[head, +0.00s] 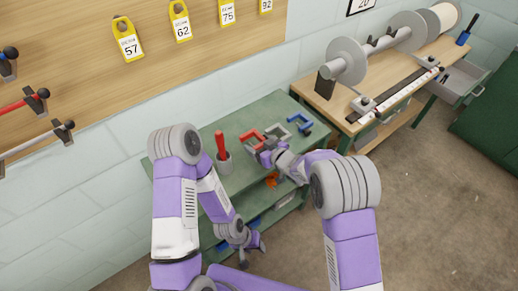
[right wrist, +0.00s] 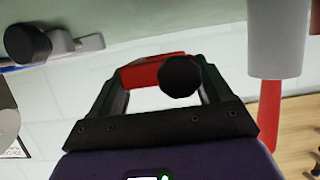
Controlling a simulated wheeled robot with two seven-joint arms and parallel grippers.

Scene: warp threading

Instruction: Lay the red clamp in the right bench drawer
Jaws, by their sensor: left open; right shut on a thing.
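The red clamp (head: 250,137) is at the green bench's top, at my right gripper (head: 264,147). In the right wrist view, its red bar (right wrist: 150,71) shows between the dark fingers of the right gripper (right wrist: 158,95), which is shut on it; a round black knob covers part of it. I cannot tell whether the clamp still touches the bench. My left gripper (head: 250,243) is open and empty, low in front of the green bench. An open grey drawer (head: 462,80) juts out at the right end of the wooden bench.
The wooden bench (head: 345,100) carries rollers. The floor at right is clear.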

